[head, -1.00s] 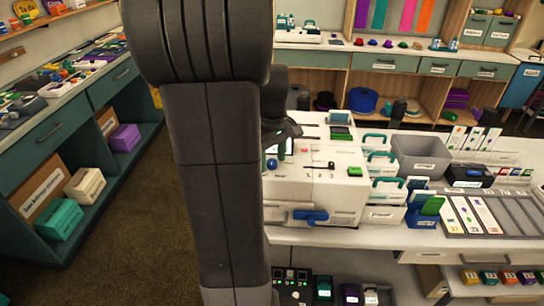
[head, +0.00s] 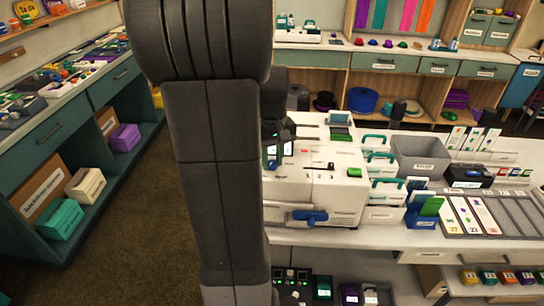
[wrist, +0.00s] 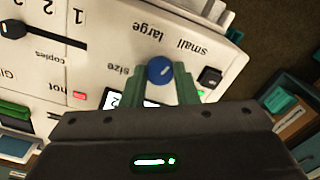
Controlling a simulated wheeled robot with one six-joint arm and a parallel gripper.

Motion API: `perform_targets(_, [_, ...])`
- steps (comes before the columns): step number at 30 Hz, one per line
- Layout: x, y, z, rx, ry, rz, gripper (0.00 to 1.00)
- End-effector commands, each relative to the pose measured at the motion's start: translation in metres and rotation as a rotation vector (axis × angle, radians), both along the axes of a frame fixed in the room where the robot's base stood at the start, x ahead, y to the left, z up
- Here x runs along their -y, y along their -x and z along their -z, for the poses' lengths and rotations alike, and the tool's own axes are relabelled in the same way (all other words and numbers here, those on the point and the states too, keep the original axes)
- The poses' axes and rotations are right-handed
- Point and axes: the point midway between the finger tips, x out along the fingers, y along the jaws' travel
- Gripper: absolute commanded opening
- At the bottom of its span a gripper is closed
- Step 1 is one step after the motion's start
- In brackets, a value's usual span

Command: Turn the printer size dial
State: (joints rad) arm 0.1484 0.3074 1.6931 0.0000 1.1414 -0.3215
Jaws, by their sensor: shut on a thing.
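The printer (head: 318,190) is a white box on the counter; its top panel also shows upside down in the wrist view (wrist: 110,50). The size dial (wrist: 159,70) is a round blue knob with a pale pointer mark, beside the printed words "size", "small" and "large". My gripper (wrist: 160,78) has its green fingers closed on either side of the dial, gripping it.
A copies slider (wrist: 14,28), a red light (wrist: 79,95) and a black switch (wrist: 209,77) sit near the dial. White card boxes (head: 383,190) and a grey bin (head: 421,157) stand right of the printer. The floor at left is clear.

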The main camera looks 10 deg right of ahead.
Motion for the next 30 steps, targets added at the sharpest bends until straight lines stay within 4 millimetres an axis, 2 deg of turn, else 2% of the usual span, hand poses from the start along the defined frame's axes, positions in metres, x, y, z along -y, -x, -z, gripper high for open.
perform_targets(15, [0.0, -0.0003, -0.0004, 0.001, 0.0, 0.372, 0.04])
perform_targets(30, [0.0001, -0.0002, -0.0001, 0.001, 0.0, 0.47, 0.04])
